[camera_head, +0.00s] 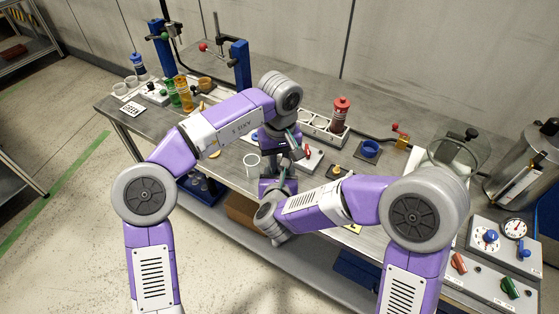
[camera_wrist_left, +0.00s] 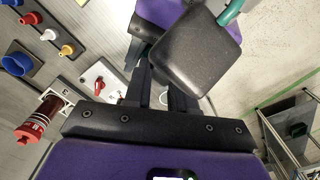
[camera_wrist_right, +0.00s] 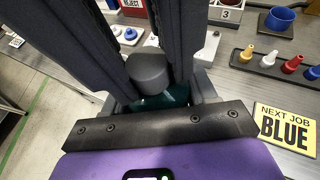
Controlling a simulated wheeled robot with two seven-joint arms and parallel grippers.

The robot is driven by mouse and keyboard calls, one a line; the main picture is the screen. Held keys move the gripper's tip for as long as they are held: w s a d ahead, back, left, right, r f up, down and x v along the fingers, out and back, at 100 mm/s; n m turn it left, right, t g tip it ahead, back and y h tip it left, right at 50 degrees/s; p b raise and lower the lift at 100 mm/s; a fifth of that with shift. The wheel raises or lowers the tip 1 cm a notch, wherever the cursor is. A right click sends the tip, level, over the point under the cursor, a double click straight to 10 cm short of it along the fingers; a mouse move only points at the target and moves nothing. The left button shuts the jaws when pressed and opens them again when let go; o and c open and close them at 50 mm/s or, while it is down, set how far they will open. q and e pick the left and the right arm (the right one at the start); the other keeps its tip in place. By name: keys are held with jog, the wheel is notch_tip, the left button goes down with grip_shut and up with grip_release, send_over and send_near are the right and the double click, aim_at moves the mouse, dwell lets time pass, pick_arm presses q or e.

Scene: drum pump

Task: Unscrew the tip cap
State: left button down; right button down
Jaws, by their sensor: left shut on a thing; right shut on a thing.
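My left gripper (camera_head: 292,147) and my right gripper (camera_head: 277,186) meet close together over the bench's front edge. In the left wrist view, a dark rounded block (camera_wrist_left: 200,45) with a teal rod (camera_wrist_left: 231,11) stands close in front of the left fingers (camera_wrist_left: 160,80), which are shut on part of it. In the right wrist view, a dark grey cylindrical end (camera_wrist_right: 150,70) on a teal body (camera_wrist_right: 160,98) sits between the right fingers (camera_wrist_right: 145,35), shut on this tool. The tip cap cannot be made out; the arms and fingers hide it.
A red cartridge (camera_head: 340,115) stands in a rack behind the grippers, near a blue cup (camera_head: 370,149). A clear cup (camera_head: 252,165) stands left of the grippers. Small coloured tips (camera_wrist_right: 268,59) and a NEXT JOB BLUE sign (camera_wrist_right: 284,128) lie right. A glass jar (camera_head: 455,155) stands further right.

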pick_arm(q)
jog(key=c, duration=0.9)
grip_release()
jog(key=shift+f, duration=0.1)
jog(key=shift+c, duration=0.2)
notch_tip(320, 180, up, 8)
jog(key=shift+r, duration=0.25)
jog(key=shift+c, duration=0.4)
jog(key=shift+a+f, duration=0.1)
jog(key=shift+f, duration=3.8)
grip_shut()
jog(key=shift+o, duration=0.3)
grip_release()
